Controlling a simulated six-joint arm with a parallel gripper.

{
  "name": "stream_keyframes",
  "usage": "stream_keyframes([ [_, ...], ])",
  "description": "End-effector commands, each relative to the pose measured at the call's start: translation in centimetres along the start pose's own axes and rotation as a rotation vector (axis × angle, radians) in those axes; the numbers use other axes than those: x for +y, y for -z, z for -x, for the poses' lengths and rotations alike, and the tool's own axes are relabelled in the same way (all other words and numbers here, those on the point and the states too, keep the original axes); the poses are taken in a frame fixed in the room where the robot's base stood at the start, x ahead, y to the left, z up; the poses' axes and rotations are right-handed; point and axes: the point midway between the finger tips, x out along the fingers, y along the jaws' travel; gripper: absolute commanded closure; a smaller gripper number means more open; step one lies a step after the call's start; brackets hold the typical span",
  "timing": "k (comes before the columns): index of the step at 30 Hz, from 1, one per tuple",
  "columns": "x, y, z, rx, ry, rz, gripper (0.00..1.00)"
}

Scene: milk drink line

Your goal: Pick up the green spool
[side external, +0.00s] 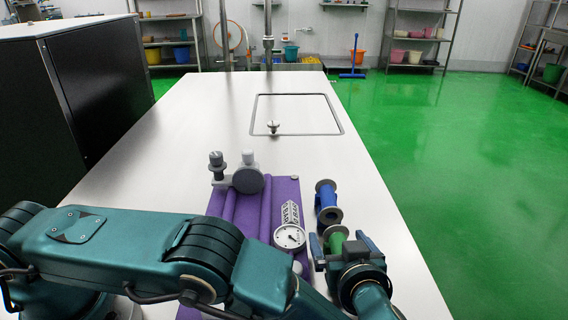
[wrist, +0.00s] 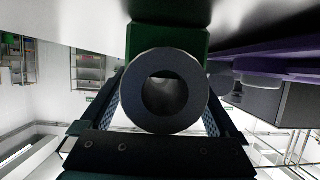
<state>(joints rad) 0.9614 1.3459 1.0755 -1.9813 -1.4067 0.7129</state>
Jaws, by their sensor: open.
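The green spool (side external: 335,242) has a green body and dark round flanges. It is on the white table right of the purple mat, just in front of the blue spool (side external: 326,199). In the wrist view its dark flange with a round hole (wrist: 138,91) faces the camera, and its green body (wrist: 168,37) shows behind. My gripper (side external: 340,247) is open around the green spool, one finger on each side. In the wrist view the fingers also flank it. Whether they touch it cannot be told. The spool's lower part is partly hidden by the gripper in the side view.
The purple mat (side external: 260,205) lies left of the spools. It carries a dial gauge (side external: 289,237) and a grey valve-like fitting (side external: 247,178). A small metal knob (side external: 273,127) stands by a square hatch (side external: 297,114). The table's right edge is close to my gripper; the far table is mostly clear.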

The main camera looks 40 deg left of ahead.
Motion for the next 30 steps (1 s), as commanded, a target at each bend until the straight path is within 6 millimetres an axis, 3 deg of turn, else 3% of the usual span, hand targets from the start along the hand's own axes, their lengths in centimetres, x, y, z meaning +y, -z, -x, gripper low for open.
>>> stream_keyframes([
  [8,0.00,-0.01,-0.31,0.000,-0.001,-0.001,0.05],
  [11,0.00,0.00,-0.30,0.000,-0.001,-0.001,0.35],
  [16,0.00,0.00,-0.29,0.000,-0.001,-0.001,1.00],
  [30,0.06,0.85,0.07,0.001,-0.001,0.002,1.00],
])
